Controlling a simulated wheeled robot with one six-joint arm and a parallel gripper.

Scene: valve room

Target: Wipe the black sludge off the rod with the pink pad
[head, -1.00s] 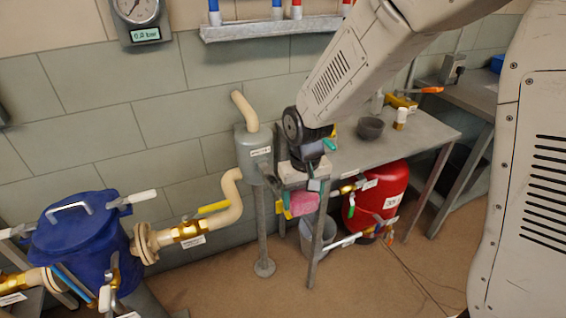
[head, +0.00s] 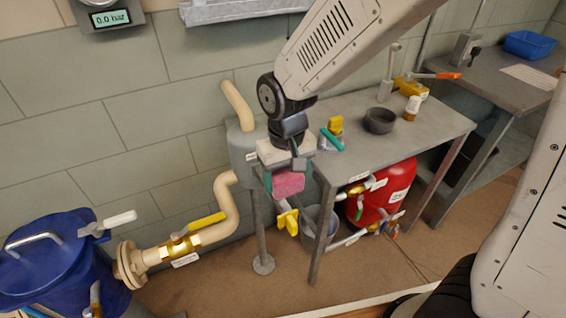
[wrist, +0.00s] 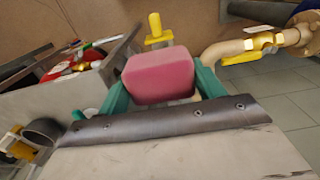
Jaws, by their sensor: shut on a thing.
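The pink pad (head: 289,181) is held between the teal fingers of my gripper (head: 284,172), in front of the grey tank and beside the bench's left end. In the wrist view the pad (wrist: 158,76) fills the space between the two fingers of my gripper (wrist: 160,88). A yellow T-shaped piece (head: 287,222) shows just below the pad in the head view. It also stands just beyond the pad in the wrist view (wrist: 155,28). I cannot make out a rod or any black sludge in these frames.
The grey bench (head: 437,128) bears a dark bowl (head: 380,121), a small bottle (head: 412,108) and a yellow and teal item (head: 333,133). A red tank (head: 395,185) and a grey bucket (head: 318,228) are under it. A blue vessel (head: 62,262) and cream pipe (head: 222,205) are left.

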